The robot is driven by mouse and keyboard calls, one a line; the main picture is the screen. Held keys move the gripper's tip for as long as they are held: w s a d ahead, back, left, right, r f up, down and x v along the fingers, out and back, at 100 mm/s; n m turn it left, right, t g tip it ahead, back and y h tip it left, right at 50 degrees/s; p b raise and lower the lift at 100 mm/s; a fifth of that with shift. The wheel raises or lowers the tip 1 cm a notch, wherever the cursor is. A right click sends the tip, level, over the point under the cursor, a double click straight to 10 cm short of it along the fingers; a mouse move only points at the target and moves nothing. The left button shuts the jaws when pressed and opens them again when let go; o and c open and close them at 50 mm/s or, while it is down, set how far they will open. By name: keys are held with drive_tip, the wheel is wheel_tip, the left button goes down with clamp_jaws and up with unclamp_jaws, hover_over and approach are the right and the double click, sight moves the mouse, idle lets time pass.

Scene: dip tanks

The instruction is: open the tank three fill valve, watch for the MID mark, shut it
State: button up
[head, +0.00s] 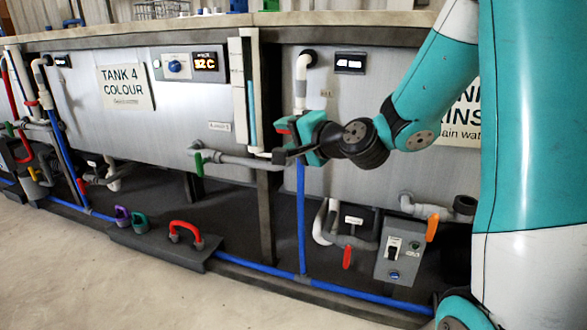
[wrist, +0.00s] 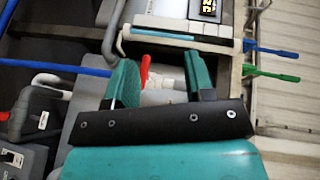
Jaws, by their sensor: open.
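The tank to the right of tank 4 has a sign (head: 462,115) mostly hidden by my arm; only "INS" and "ain wat" show, so its number is unreadable. On its front, a white fill pipe (head: 300,85) runs down to a blue pipe (head: 301,215). A red valve handle (head: 284,131) sits at that pipe, partly behind my gripper (head: 291,142). In the wrist view, my gripper (wrist: 161,75) is open, with the red handle (wrist: 145,70) between its fingers, nearer the left one. Contact cannot be told. An upright level gauge (head: 240,90) holds a blue column; no MID mark is readable.
Tank 4's sign (head: 125,87) and display (head: 206,62) are at left. A grey pipe with a green handle (head: 198,164) runs close below my gripper. Lower right are a switch box (head: 395,250) and an orange handle (head: 432,227).

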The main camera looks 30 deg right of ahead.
drive_tip(key=w+d+f+m+t+h+b, duration=0.1)
drive_tip(key=d+f+m+t+h+b, duration=0.1)
drive_tip(key=d+f+m+h+b, duration=0.6)
drive_tip(key=w+d+p, duration=0.1)
drive_tip(key=w+p, duration=0.1)
drive_tip(key=w, duration=0.3)
drive_tip(key=w+d+r+n+y+p, duration=0.1)
drive_tip(key=w+d, duration=0.1)
drive_tip(key=w, duration=0.4)
drive_tip(key=w+d+y+p, duration=0.1)
drive_tip(key=w+p, duration=0.1)
drive_tip(key=w, duration=0.4)
drive_tip(key=shift+d+r+n+p, duration=0.15)
drive_tip(key=shift+d+n+p, duration=0.1)
drive_tip(key=shift+n+p, duration=0.05)
clamp_jaws()
